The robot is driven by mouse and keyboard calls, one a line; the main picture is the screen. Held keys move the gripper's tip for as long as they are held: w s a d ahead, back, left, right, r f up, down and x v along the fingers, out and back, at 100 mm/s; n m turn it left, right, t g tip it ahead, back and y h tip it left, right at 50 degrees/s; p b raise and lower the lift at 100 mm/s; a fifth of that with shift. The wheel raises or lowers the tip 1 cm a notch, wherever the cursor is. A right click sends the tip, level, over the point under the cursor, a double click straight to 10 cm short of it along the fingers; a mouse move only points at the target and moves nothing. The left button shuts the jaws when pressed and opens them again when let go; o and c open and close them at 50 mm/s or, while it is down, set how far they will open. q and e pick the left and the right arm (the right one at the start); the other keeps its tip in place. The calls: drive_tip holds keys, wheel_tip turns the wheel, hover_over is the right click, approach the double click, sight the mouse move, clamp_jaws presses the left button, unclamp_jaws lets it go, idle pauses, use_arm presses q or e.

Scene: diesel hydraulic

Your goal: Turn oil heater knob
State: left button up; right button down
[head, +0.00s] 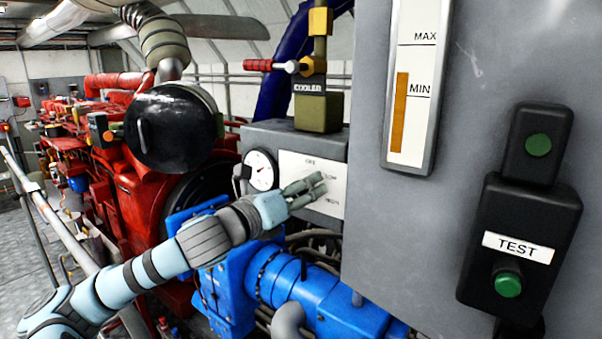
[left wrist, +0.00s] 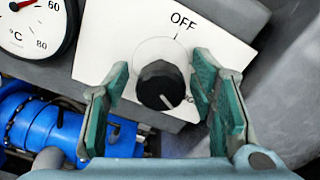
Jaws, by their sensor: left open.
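The oil heater knob (left wrist: 160,86) is round and black with a white pointer line. It sits on a white plate (left wrist: 110,40) marked OFF at the top, and its pointer is toward the lower right in the left wrist view. My left gripper (left wrist: 163,85) is open, with one green-padded finger on each side of the knob. I cannot tell whether the pads touch it. My right gripper is not in view.
A temperature gauge (head: 261,170) is left of the plate. Blue machinery (head: 300,285) lies below. A grey cabinet (head: 460,190) with a level gauge (head: 410,80) and a black TEST box (head: 520,215) stands close on the right. A red engine (head: 140,200) is behind my arm.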

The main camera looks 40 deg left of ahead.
use_arm(q)
drive_tip(key=shift+w, duration=0.1)
drive_tip(key=shift+s, duration=0.2)
drive_tip(key=c, duration=1.2)
